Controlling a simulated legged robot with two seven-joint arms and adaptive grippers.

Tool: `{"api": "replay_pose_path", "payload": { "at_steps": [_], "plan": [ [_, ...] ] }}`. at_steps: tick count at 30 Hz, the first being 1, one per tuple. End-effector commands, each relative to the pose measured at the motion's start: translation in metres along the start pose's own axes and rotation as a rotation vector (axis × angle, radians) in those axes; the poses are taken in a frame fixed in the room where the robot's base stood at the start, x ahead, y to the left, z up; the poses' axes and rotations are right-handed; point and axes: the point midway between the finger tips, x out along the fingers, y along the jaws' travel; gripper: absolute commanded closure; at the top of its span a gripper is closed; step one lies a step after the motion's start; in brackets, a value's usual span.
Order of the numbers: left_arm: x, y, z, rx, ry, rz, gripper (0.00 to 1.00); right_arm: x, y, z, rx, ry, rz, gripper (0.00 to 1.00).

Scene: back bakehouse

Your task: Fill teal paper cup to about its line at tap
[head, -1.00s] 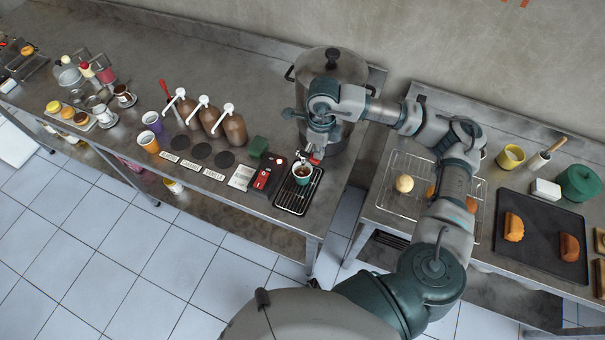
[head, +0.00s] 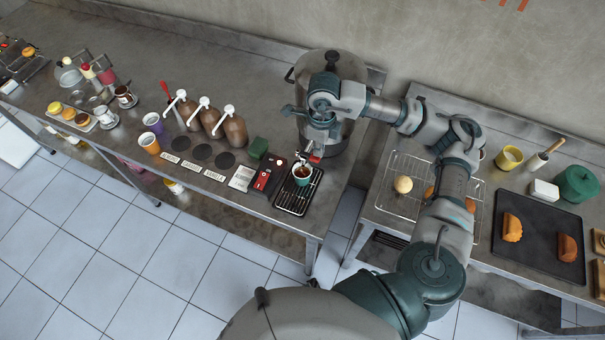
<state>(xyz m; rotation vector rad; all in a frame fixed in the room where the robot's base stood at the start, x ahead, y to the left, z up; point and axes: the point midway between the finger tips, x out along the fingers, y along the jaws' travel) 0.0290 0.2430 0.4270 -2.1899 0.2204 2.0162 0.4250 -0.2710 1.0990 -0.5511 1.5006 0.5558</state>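The teal paper cup (head: 302,174) stands upright under the tap of the large steel urn (head: 344,75), on the black drip grate (head: 290,197). Dark liquid shows inside it; its level against the line cannot be made out. My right gripper (head: 313,154) is at the urn's tap, just above and behind the cup, close to the tap's red lever (head: 316,156). Its fingers are small and partly hidden, so whether they are open or shut does not show. My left gripper is out of view.
Left of the grate are a red-and-black box (head: 268,176), a green block (head: 258,147) and pump bottles (head: 235,130). A wire rack (head: 403,204) and dark tray (head: 540,237) lie right.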

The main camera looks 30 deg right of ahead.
Motion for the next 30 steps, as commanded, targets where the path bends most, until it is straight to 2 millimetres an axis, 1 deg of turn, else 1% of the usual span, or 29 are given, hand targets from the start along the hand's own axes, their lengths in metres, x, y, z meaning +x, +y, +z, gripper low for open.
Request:
{"api": "replay_pose_path", "payload": {
  "at_steps": [1,3,11,14,25,27,30],
  "plan": [
    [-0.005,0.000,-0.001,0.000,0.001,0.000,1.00,-0.008,0.000,0.000,0.000,-0.001,-0.001,1.00],
    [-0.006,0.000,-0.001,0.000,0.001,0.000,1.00,-0.012,0.000,0.000,0.000,0.000,-0.001,1.00],
    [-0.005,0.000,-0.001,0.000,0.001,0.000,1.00,-0.011,0.000,0.000,0.000,0.000,-0.001,1.00],
    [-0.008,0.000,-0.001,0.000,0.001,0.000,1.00,-0.015,0.000,0.000,0.001,-0.001,-0.001,1.00],
    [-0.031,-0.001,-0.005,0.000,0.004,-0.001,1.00,-0.054,0.000,0.000,0.000,-0.002,-0.001,1.00],
    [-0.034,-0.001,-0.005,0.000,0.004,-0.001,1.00,-0.060,0.000,0.000,0.000,-0.001,-0.001,1.00],
    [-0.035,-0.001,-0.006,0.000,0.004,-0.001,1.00,-0.062,0.000,0.000,0.000,0.000,-0.001,1.00]
  ]
}}
